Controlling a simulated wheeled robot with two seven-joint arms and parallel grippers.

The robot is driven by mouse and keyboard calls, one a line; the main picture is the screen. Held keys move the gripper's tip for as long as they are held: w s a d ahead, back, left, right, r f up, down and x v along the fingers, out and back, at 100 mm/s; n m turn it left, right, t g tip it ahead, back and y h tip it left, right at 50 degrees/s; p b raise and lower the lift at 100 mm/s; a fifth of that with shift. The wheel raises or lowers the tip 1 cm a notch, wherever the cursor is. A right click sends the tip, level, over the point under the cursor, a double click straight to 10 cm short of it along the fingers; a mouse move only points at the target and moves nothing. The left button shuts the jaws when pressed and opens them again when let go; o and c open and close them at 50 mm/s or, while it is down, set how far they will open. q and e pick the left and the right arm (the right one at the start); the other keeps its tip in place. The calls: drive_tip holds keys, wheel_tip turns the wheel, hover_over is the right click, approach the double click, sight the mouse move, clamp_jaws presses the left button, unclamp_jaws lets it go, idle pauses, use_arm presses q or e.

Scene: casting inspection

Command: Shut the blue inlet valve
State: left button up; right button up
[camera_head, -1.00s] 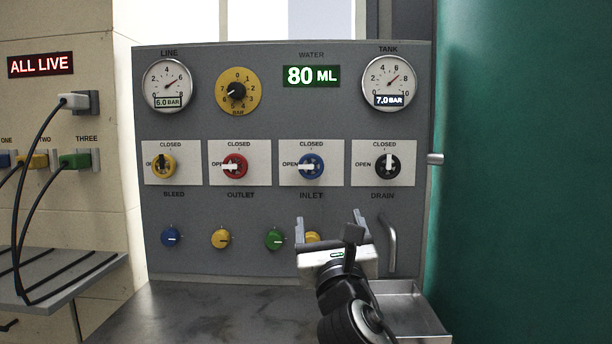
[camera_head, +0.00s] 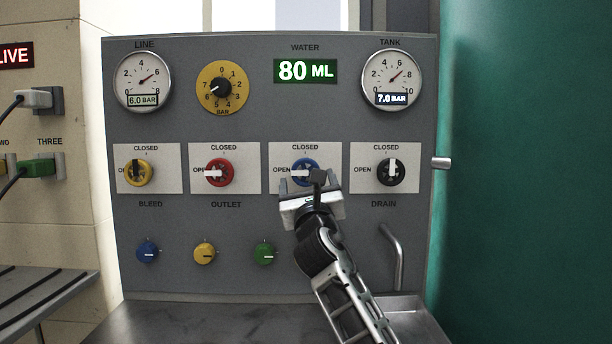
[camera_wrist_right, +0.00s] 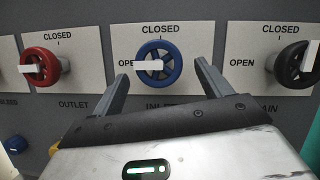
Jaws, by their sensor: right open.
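The blue inlet valve (camera_head: 305,165) is a round blue handwheel with a white lever on a white plate. Its lever points left, at OPEN; CLOSED is marked above the wheel. The valve also shows in the right wrist view (camera_wrist_right: 160,62), centred ahead of the fingers. My right gripper (camera_head: 309,184) is just in front of and below the valve in the head view, hiding the wheel's lower part and the INLET label. In the wrist view its two fingers (camera_wrist_right: 161,82) are spread, one to each side of the wheel, with nothing held. My left gripper is not in view.
The red outlet valve (camera_head: 218,171) has its lever left at OPEN; the black drain valve (camera_head: 391,170) has its lever up at CLOSED. The yellow bleed valve (camera_head: 138,172) is farther left. A bent metal pipe (camera_head: 398,260) stands out at lower right.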

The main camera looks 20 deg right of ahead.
sight(307, 179)
drive_tip(key=x, duration=0.2)
drive_tip(key=shift+w+r, duration=0.1)
drive_tip(key=shift+w, duration=0.15)
drive_tip(key=shift+w+d+r, duration=0.15)
drive_tip(key=shift+w+r, duration=0.1)
drive_tip(key=shift+w, duration=0.3)
drive_tip(key=c, duration=1)
drive_tip(key=shift+f, duration=0.1)
